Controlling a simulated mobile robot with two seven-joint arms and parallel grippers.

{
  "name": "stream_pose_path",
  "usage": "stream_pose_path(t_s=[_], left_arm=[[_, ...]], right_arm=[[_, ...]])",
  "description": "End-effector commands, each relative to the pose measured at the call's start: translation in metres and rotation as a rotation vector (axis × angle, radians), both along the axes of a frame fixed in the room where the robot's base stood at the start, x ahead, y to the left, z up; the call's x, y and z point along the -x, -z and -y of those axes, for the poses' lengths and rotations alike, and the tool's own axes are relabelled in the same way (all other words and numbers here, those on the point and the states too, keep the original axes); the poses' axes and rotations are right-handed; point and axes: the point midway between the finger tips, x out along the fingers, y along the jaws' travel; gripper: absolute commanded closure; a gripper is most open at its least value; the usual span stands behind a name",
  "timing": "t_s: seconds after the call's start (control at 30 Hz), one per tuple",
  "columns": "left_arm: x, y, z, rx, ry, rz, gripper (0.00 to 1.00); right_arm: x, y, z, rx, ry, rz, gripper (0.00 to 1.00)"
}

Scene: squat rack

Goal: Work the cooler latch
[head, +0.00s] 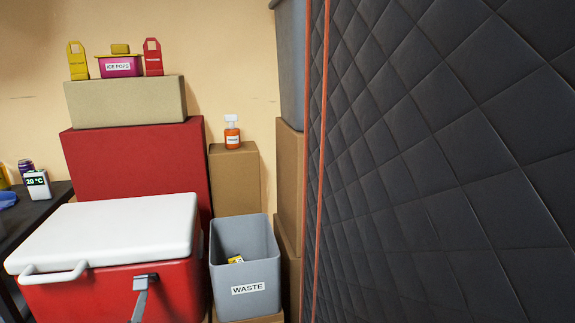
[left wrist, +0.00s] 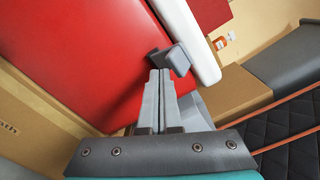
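The cooler has a red body (head: 105,292) and a white lid (head: 110,228) with a white handle. The lid lies flat on the body and looks closed. The small dark grey latch (head: 148,277) sits on the front face just under the lid's edge. In the left wrist view, the latch (left wrist: 177,60) shows a lighter grey plate. My left gripper (head: 137,307) is just below the latch. Its two grey fingers (left wrist: 160,74) lie side by side, shut, with tips at the latch's lower edge. I cannot tell whether they touch it. My right gripper is not in view.
A grey waste bin (head: 248,271) stands right of the cooler. A dark quilted panel (head: 440,160) fills the right side. Stacked boxes (head: 135,155) stand behind.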

Motion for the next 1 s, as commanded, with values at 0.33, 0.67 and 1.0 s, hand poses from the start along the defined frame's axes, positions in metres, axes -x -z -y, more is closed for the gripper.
stream_pose_path(t_s=[0.33,0.67,1.0], left_arm=[[0.0,0.0,0.0,0.0,0.0,0.0,1.0],[-0.001,-0.004,0.0,0.0,0.0,0.0,1.0],[-0.004,-0.015,-0.001,0.001,-0.001,0.001,1.0]], right_arm=[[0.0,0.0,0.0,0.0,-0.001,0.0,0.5],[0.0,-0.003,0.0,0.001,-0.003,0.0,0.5],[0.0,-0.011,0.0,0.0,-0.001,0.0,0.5]])
